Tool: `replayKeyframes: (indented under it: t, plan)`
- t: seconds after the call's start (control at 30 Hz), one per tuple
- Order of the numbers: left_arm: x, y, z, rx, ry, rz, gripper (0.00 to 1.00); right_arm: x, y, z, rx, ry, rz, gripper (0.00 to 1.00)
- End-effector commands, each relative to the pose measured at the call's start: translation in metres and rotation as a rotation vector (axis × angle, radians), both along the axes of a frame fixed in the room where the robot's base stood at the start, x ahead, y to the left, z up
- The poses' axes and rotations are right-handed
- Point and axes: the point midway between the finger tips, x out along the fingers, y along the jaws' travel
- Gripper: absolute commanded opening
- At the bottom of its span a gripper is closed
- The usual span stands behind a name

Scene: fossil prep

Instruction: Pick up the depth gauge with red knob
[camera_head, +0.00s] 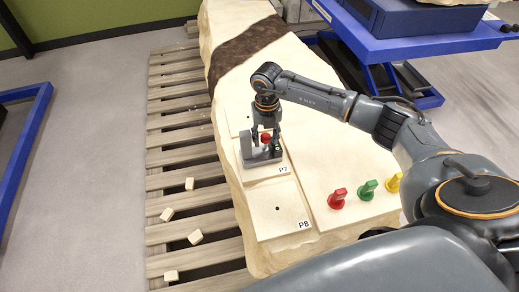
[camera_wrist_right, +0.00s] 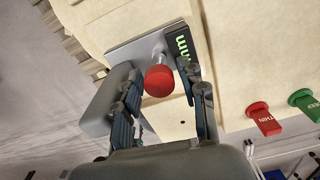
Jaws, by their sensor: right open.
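The depth gauge is a grey device with a red knob, standing on the pale plate marked P7. Its grey body (camera_head: 262,155) and red knob (camera_head: 266,138) show in the head view. In the right wrist view the red knob (camera_wrist_right: 158,81) stands in front of a grey base with green display digits. My right gripper (camera_head: 264,130) is above the gauge, pointing down. In the wrist view its two open fingers (camera_wrist_right: 162,92) lie on either side of the knob, apart from it. Contact with the grey body cannot be told. My left gripper is not in view.
The plate marked P8 (camera_head: 272,212) lies nearer, with nothing on it. Red (camera_head: 337,199), green (camera_head: 367,190) and yellow (camera_head: 393,183) knobbed pieces stand to the right on the pale slab. Several small pale blocks lie on the wooden pallet (camera_head: 185,150). A blue lift table (camera_head: 400,45) stands behind.

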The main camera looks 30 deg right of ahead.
Motion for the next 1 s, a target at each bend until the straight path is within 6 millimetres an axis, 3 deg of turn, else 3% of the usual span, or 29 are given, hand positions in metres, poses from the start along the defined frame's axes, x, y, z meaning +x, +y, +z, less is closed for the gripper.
replayKeyframes:
  t: [0.27, 0.47, 0.5, 1.0]
  plan:
    - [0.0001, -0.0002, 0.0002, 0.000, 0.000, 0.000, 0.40, 0.0000, 0.0005, -0.0054, 0.001, 0.000, 0.001, 0.41]
    - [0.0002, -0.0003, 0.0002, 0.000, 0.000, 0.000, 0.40, 0.0000, 0.0005, -0.0050, 0.001, 0.000, 0.001, 0.03]
    - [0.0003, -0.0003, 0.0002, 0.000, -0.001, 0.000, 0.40, 0.0000, 0.0005, -0.0050, 0.001, 0.000, 0.001, 0.00]
    - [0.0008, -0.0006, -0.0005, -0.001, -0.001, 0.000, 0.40, 0.0017, 0.0004, 0.0005, 0.002, -0.006, 0.000, 0.00]
